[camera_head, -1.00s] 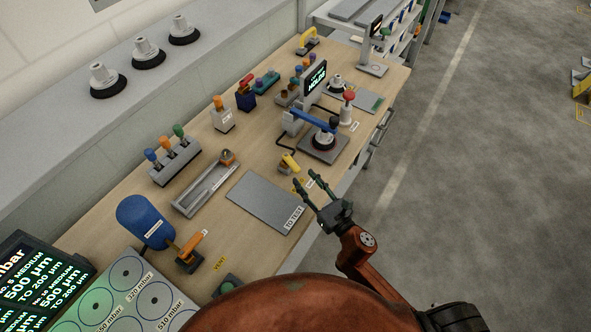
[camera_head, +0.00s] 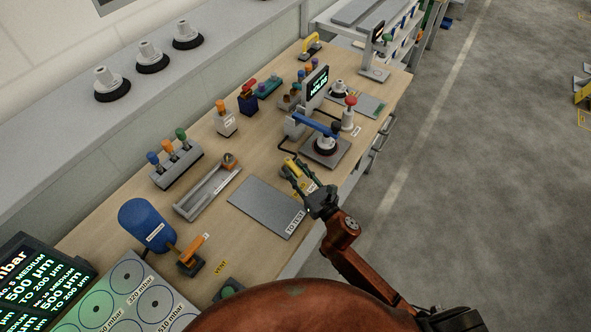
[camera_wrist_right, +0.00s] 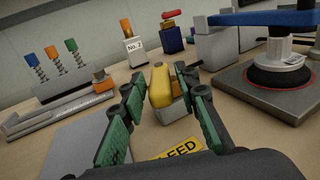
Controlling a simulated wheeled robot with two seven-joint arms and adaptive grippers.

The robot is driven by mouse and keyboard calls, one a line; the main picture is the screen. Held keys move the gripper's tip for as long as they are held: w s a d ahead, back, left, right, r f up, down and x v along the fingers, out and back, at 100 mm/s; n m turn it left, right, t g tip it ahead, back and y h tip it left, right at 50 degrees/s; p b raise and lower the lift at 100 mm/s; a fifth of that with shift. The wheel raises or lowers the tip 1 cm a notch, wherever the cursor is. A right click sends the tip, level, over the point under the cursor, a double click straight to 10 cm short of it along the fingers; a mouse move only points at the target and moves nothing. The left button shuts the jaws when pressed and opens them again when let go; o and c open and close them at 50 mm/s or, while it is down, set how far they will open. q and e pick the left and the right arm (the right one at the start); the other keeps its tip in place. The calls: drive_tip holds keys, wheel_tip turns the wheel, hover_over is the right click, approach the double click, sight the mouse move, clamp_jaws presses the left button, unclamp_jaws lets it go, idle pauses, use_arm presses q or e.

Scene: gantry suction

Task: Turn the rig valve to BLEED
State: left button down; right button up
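The rig valve is a small yellow handle (camera_wrist_right: 160,88) on a grey block, just beyond a yellow label that reads "…LEED" (camera_wrist_right: 178,150) in the right wrist view. In the head view the valve (camera_head: 288,167) is partly covered by my right gripper (camera_head: 297,177). My right gripper (camera_wrist_right: 159,84) is open, with one green finger on each side of the yellow handle. A gap seems to show on both sides; whether either finger touches it I cannot tell. My left gripper is in neither view.
The rig with a blue arm (camera_head: 316,124), suction cup and grey base plate (camera_head: 338,155) stands just beyond the valve. A grey "TO TEST" plate (camera_head: 262,205) lies left of the gripper. A blue tank (camera_head: 146,222) with an orange handle stands at the near left.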

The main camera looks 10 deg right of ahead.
clamp_jaws()
idle(0.5)
drive_tip(key=m+h, duration=0.1)
drive_tip(key=a+h, duration=0.1)
drive_tip(key=shift+s+f+m+t+h+b, duration=0.1)
drive_tip(key=shift+m+t+h+b, duration=0.2)
drive_tip(key=shift+m+h+b, duration=0.1)
drive_tip(key=shift+a+m+h, duration=0.1)
drive_tip(key=shift+m+h, duration=0.5)
drive_tip(key=shift+h, duration=0.3)
drive_tip(key=shift+o, duration=1.2)
unclamp_jaws()
